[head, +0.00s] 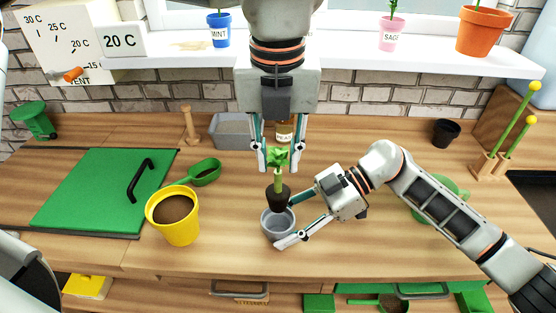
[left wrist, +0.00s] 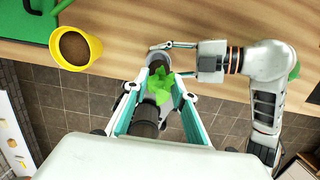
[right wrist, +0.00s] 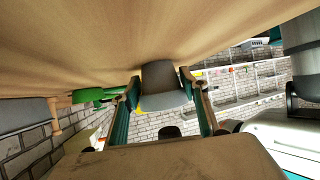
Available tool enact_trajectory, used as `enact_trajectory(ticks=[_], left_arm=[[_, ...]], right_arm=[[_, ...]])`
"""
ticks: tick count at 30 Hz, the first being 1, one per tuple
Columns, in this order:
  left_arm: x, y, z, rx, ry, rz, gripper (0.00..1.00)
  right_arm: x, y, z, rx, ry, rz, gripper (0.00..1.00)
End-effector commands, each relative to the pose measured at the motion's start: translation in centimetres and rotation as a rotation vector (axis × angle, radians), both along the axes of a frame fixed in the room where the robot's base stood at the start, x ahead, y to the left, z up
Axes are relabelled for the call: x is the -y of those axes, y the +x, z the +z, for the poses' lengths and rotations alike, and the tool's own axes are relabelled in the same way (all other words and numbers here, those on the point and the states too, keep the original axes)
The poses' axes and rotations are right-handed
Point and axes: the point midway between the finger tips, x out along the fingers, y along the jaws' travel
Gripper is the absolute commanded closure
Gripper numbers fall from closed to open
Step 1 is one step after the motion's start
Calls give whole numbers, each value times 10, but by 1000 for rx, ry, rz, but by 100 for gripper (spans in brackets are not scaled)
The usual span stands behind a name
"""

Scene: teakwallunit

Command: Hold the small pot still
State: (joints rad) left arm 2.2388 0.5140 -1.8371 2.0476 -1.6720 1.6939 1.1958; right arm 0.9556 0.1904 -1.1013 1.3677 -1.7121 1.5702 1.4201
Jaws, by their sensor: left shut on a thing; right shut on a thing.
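The small grey pot (head: 279,228) stands upright near the front of the wooden worktop. My right gripper (head: 286,223) is shut on it from the right, one finger on each side. In the right wrist view the pot (right wrist: 163,88) sits between the two fingers. My left gripper (head: 279,165) points down from above, shut on a green seedling (head: 278,178) with a dark root plug (head: 278,197). The plug hangs at the pot's mouth, overlapping its far rim in the head view; I cannot tell how deep it is. The left wrist view shows the seedling's leaves (left wrist: 168,88) beside the pot.
A yellow pot of soil (head: 178,225) and a green scoop (head: 205,172) stand left of the small pot. A green board (head: 95,190) with a black handle lies further left. A grey tray (head: 230,132) is behind. A black pot (head: 446,131) stands back right.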

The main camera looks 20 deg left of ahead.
Motion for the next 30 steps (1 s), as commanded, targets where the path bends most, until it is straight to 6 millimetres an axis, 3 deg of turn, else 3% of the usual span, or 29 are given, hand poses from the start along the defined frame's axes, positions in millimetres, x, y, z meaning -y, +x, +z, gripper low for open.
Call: enact_trajectory(ticks=[18, 29, 30], left_arm=[[0, 0, 45, 3, -1, 1, 95], [0, 0, 51, 0, 0, -1, 95], [0, 0, 51, 0, 0, -1, 95]], right_arm=[[0, 0, 0, 0, 0, 0, 68], [0, 0, 0, 0, 0, 0, 68], [0, 0, 0, 0, 0, 0, 51]])
